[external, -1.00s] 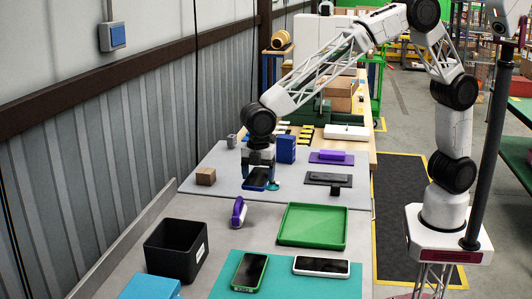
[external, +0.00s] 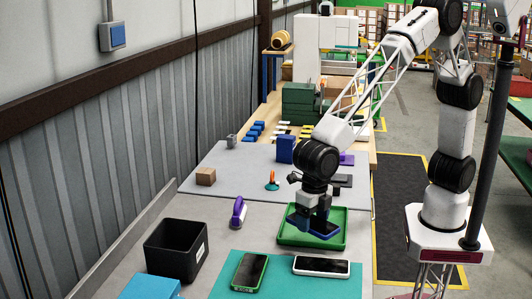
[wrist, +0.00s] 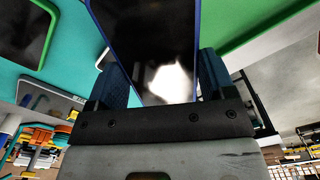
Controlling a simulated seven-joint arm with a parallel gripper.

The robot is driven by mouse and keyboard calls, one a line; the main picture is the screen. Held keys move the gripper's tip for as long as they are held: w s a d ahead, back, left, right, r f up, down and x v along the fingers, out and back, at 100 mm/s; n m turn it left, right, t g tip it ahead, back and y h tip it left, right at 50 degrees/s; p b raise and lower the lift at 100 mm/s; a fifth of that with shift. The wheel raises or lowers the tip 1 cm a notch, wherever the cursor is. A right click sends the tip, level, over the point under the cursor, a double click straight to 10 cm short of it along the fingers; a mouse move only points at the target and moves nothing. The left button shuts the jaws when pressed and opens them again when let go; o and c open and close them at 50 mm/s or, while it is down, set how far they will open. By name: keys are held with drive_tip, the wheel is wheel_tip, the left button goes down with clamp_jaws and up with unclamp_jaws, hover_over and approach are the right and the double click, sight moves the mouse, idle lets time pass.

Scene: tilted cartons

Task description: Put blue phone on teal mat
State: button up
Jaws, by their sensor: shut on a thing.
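My gripper (external: 316,222) is shut on the blue phone (external: 323,231) and holds it above the green tray in the external view. In the wrist view the blue-edged phone (wrist: 145,45) has a dark screen with a bright glare and sits between the two fingers (wrist: 160,85). The teal mat (external: 290,281) lies at the front of the table. A green-framed phone (external: 250,271) and a white-framed phone (external: 321,266) lie on it. The mat also fills part of the wrist view (wrist: 75,62).
The green tray (external: 284,240) is just behind the mat. A black bin (external: 175,250) and a blue box (external: 150,288) stand to the left. A purple-and-white object (external: 238,212) lies behind them. The mat's front part is bare.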

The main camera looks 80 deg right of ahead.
drive_tip(key=s+a+n, duration=0.2)
drive_tip(key=s, duration=0.2)
drive_tip(key=s+a+f+n, duration=0.1)
drive_tip(key=s+a+n, duration=0.1)
drive_tip(key=s, duration=0.2)
drive_tip(key=s+a+f+n, duration=0.1)
drive_tip(key=s+a+n, duration=0.1)
drive_tip(key=s, duration=0.2)
drive_tip(key=shift+s+a+f+n, duration=0.1)
drive_tip(key=shift+s+a+n, duration=0.05)
drive_tip(key=shift+s+n, duration=0.15)
drive_tip(key=shift+a, duration=0.1)
hover_over(317, 295)
drive_tip(key=shift+f, duration=0.75)
drive_tip(key=shift+f, duration=1.75)
drive_tip(key=shift+f, duration=0.1)
drive_tip(key=o, duration=1)
